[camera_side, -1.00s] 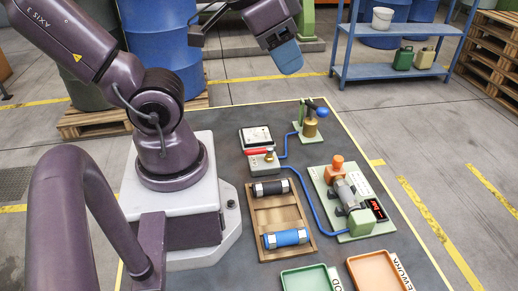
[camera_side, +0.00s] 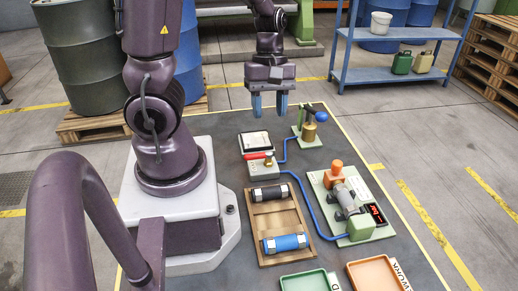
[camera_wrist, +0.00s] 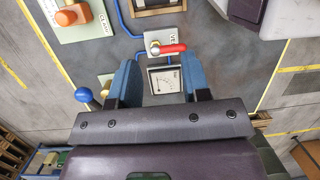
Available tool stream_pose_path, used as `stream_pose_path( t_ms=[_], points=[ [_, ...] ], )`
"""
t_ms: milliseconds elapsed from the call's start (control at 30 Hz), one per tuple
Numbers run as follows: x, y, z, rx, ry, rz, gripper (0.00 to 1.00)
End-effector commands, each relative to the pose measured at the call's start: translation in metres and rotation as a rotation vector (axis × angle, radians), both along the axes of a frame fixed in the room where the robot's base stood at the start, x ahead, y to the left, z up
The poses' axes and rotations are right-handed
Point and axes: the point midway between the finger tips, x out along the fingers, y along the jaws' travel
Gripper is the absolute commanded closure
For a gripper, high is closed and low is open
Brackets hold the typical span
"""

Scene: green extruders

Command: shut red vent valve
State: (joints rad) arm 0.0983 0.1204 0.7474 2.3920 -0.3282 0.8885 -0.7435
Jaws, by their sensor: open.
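The red vent valve has a red lever (camera_side: 257,156) on a small pale plate (camera_side: 262,173) in the side view. In the wrist view the red lever (camera_wrist: 171,48) points right from a metal pivot, and the plate's label is partly cut off or hidden. My gripper (camera_side: 270,108) is open and empty, with blue fingers pointing down. It hangs above and behind the valve, touching nothing. In the wrist view the lever lies just beyond the fingertips of my gripper (camera_wrist: 160,68), between them and toward the right one.
A square gauge (camera_side: 254,140) sits behind the valve. A brass hand pump (camera_side: 309,132) stands to its right, joined by blue hose. A wooden tray (camera_side: 285,212) holds two cylinders. A green machine plate (camera_side: 377,228) with an orange knob is at right. Green and orange trays are in front.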

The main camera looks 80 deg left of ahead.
Motion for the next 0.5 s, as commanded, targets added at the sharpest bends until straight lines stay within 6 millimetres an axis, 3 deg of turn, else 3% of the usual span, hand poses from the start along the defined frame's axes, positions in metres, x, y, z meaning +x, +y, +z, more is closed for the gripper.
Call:
stream_pose_path(
  t_ms=[100, 233, 333, 500],
  points=[
    [-0.014, 0.035, -0.020, 0.059, 0.167, 0.550, 0.57],
    [-0.020, 0.061, -0.023, 0.105, 0.243, 1.036, 0.57],
    [-0.017, 0.068, -0.020, 0.095, 0.258, 1.276, 0.57],
    [-0.014, 0.067, -0.021, 0.086, 0.290, 1.452, 0.57]
  ],
)
